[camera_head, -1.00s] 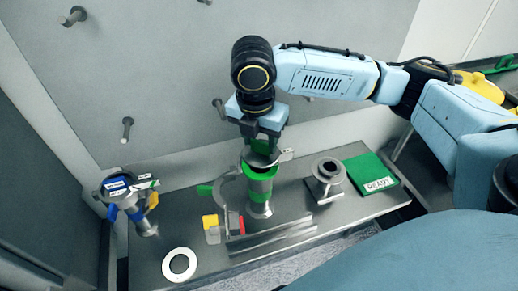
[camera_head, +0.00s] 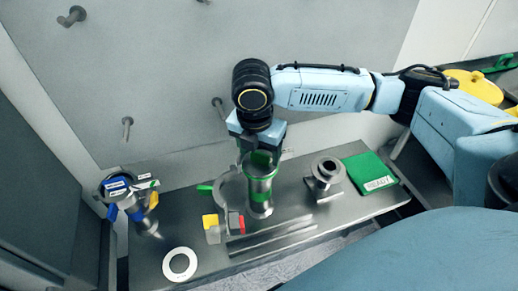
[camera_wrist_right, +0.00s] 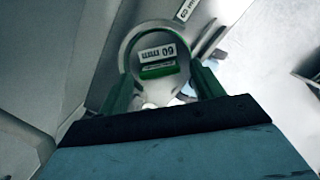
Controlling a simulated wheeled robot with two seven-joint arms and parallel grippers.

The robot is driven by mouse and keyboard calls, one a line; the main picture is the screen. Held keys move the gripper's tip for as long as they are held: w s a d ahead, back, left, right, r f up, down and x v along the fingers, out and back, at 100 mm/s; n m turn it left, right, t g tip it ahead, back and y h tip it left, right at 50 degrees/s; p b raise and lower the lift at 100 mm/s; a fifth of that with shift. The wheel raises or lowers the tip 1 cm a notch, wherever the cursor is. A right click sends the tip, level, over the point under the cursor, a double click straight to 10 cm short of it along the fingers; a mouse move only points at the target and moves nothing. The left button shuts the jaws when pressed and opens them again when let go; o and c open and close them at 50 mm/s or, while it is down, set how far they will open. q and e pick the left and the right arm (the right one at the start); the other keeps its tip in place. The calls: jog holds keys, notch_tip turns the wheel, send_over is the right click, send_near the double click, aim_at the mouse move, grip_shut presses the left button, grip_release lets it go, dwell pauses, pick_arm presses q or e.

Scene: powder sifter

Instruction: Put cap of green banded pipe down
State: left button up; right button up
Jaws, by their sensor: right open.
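The green banded pipe (camera_head: 260,206) stands upright on the steel bench, with green at its upper part. My right gripper (camera_head: 263,158) points down directly over the top of the pipe. In the right wrist view its two green fingers (camera_wrist_right: 164,88) are apart, on either side of a round metal rim (camera_wrist_right: 126,48). A white "60 mm" label (camera_wrist_right: 158,53) shows inside that rim. I cannot tell whether this round part is the cap, nor whether a finger touches it. A round grey part (camera_head: 229,187) with a green handle (camera_head: 204,187) is just left of the pipe. My left gripper is not in view.
A flanged metal pipe piece (camera_head: 325,174) and a green "READY" pad (camera_head: 369,172) are to the right on the bench (camera_head: 205,235). Metal bars lie in front.

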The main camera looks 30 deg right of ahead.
aim_at(256, 169)
notch_tip(256, 169, up, 12)
jog(key=a, duration=0.1)
jog(key=shift+s+a, duration=0.2)
jog(key=shift+s, duration=0.25)
